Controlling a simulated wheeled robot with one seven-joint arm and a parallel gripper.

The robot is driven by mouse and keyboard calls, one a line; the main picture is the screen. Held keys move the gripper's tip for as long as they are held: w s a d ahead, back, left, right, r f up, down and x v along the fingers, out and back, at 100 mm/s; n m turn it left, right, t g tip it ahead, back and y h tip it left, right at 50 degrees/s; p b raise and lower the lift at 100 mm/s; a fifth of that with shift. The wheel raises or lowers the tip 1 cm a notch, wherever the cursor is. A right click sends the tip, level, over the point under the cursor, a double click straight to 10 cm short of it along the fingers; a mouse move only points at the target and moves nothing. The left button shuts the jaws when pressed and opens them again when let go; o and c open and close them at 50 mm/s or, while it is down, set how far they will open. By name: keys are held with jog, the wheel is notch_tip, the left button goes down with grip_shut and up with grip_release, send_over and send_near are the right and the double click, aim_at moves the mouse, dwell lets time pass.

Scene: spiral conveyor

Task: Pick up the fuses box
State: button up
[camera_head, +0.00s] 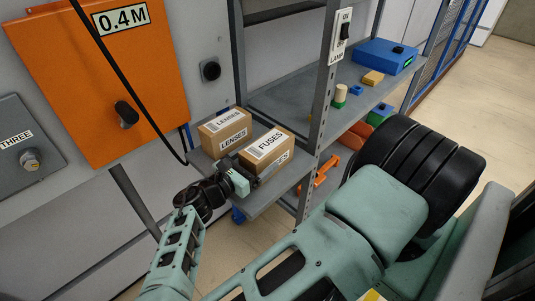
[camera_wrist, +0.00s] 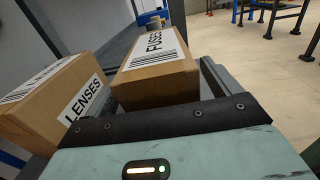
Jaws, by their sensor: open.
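The fuses box (camera_head: 272,143) is a brown carton with a white FUSES label on top, standing on a grey shelf (camera_head: 262,199). In the wrist view the fuses box (camera_wrist: 160,80) is close in front of my gripper, slightly right of centre. My gripper (camera_head: 249,177) is open at the near side of the box. One finger shows along the box's right side in the wrist view; the other is mostly hidden. Whether the fingers touch the box I cannot tell.
A similar lenses box (camera_head: 222,131) stands close on the left; it also shows in the wrist view (camera_wrist: 50,103). A grey shelf post (camera_head: 318,130) rises just right of the boxes. An orange cabinet (camera_head: 90,85) is on the left.

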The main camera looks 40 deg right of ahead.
jog(key=shift+w+d, duration=0.1)
jog(key=shift+d, duration=1.05)
jog(key=c, duration=1.3)
jog(key=shift+o, duration=0.2)
jog(key=shift+r, duration=0.15)
